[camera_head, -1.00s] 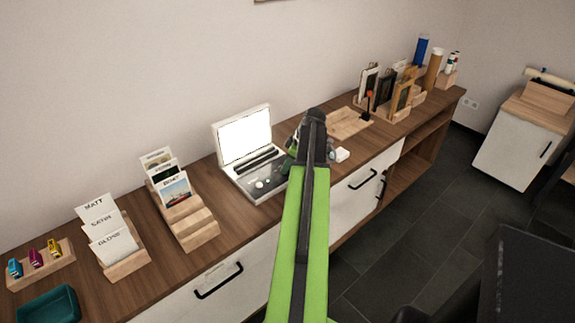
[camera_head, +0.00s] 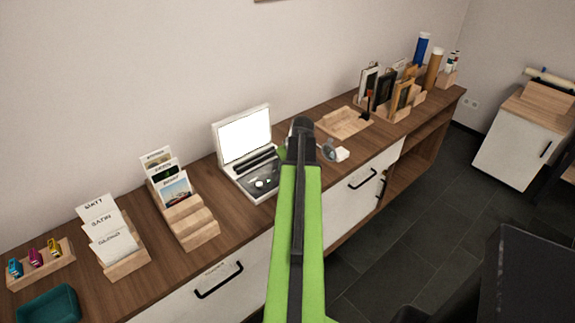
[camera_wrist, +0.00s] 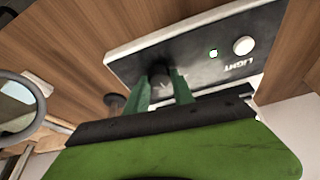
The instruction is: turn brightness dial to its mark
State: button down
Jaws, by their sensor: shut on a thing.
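The light box (camera_head: 233,187) stands open on the counter with its lit white screen (camera_head: 244,135) raised. Its control panel (camera_wrist: 200,60) shows in the wrist view, with a white round button (camera_wrist: 244,46), a small lit green lamp (camera_wrist: 213,53) and the word LIGHT. The brightness dial (camera_wrist: 159,72) is a dark knob at the panel's near edge. My gripper (camera_wrist: 162,88) has its two green fingers on either side of the dial and is shut on it. The dial's mark cannot be made out. In the head view my arm hides the gripper and dial.
Left of the box stand card holders (camera_head: 187,218) and a teal tray (camera_head: 48,305). To the right are a small white item (camera_head: 341,154), a wooden tray (camera_head: 343,123) and framed pictures (camera_head: 385,90). A ringed lens (camera_wrist: 22,104) lies close to my gripper in the wrist view.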

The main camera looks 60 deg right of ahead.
jog(key=m+h, duration=0.1)
jog(key=m, duration=0.2)
jog(key=m+g+h, duration=0.1)
jog(key=m, duration=0.2)
jog(key=shift+w+a+g, duration=0.1)
jog(key=shift+w+g, duration=0.05)
jog(key=shift+g, duration=0.15)
jog(key=m+g, duration=0.1)
jog(key=m, duration=0.1)
jog(key=m+g, duration=0.1)
jog(key=m, duration=0.2)
jog(key=shift+w+h, duration=0.1)
jog(key=shift+h, duration=0.2)
jog(key=shift+m, duration=0.4)
jog(key=c, duration=1.1)
grip_release()
jog(key=p+v, duration=1.6)
jog(key=v, duration=0.1)
jog(key=shift+r, duration=0.25)
